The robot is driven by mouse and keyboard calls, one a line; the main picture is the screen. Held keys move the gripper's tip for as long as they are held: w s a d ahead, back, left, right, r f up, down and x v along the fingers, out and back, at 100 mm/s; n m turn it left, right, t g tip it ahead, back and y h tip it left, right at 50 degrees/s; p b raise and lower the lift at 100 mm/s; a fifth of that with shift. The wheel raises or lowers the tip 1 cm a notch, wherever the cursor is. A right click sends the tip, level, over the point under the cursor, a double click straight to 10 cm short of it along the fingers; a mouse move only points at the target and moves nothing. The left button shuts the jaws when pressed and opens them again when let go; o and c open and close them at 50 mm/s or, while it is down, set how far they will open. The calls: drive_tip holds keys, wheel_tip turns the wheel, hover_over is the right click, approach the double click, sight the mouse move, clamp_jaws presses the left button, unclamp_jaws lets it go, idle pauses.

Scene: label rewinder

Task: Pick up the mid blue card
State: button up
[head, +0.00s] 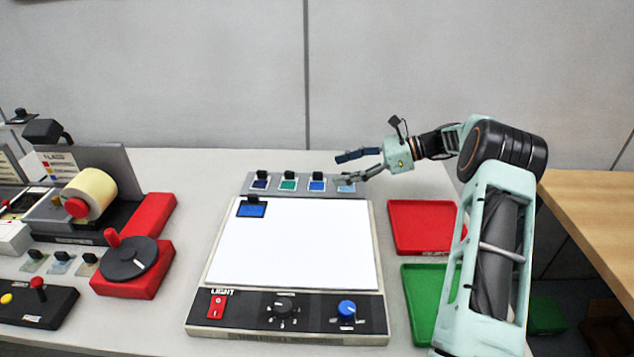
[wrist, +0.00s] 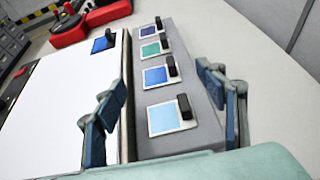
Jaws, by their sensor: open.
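A mid blue card (head: 317,186) with a black grip stands third from the left in a grey rack (head: 246,184) behind the light panel. It also shows in the wrist view (wrist: 155,76), just beyond the light blue card (wrist: 168,117). Another blue card (head: 251,210) with a black grip lies on the panel's upper left corner. My gripper (head: 347,169) is open and empty above the rack's right end. In the wrist view its fingers (wrist: 158,88) are on either side of the rack, apart from the cards.
The rack also holds a dark blue card (head: 261,183) and a green card (head: 288,184). The white light panel (head: 290,250) lies in front. A red tray (head: 420,225) and a green tray (head: 422,290) lie to the right. The rewinder (head: 85,195) stands at left.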

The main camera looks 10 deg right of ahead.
sight(318, 184)
drive_tip(key=x, duration=0.7)
drive_tip(key=shift+s+a+f, duration=0.15)
drive_tip(key=shift+a+f, duration=0.1)
drive_tip(key=shift+f, duration=0.05)
drive_tip(key=shift+c, duration=0.3)
drive_tip(key=c, duration=0.9)
